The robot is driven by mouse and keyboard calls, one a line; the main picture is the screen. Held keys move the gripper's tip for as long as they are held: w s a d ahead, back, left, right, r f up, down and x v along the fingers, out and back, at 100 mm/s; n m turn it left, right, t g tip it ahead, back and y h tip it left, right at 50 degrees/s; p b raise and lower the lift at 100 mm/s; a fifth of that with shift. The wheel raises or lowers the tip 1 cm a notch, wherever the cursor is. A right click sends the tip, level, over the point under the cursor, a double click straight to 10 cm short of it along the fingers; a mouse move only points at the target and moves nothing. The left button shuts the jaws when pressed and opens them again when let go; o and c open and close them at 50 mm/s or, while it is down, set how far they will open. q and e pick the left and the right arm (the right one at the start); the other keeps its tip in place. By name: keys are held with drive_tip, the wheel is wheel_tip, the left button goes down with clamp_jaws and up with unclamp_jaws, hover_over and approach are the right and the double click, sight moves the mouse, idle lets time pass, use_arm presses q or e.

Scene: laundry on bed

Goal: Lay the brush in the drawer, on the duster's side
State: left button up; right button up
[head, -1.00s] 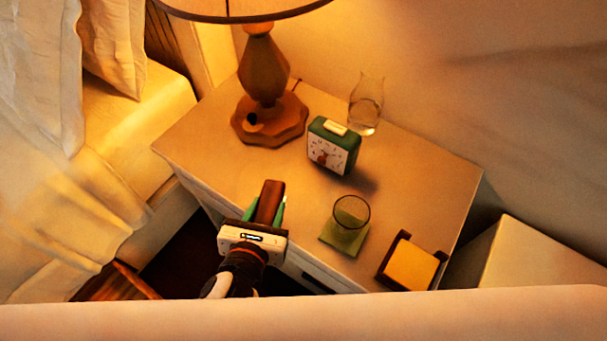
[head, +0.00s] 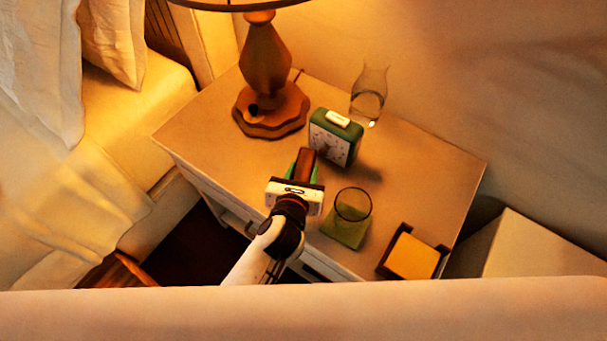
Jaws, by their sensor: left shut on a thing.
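My left gripper (head: 303,175) is over the nightstand top, close in front of the green clock. Its green fingers are shut on a brown block-like thing, which I take to be the brush (head: 307,158). The brush points away from me, toward the clock. The nightstand's front (head: 205,192) shows only in part; my left arm and the pale edge at the bottom hide much of it. I cannot make out the drawer's inside, and no duster is in view. My right gripper is not in view.
On the nightstand (head: 205,120) stand a lamp (head: 266,70), a green clock (head: 335,137), a glass carafe (head: 369,95), a glass on a green coaster (head: 347,218) and a brown holder with yellow notes (head: 412,257). The bed (head: 105,120) is at left. The top's left part is clear.

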use_arm(q)
drive_tip(key=shift+w+d+f, duration=0.15)
drive_tip(key=shift+f, duration=0.55)
drive_tip(key=shift+f, duration=0.1)
drive_tip(key=o, duration=1)
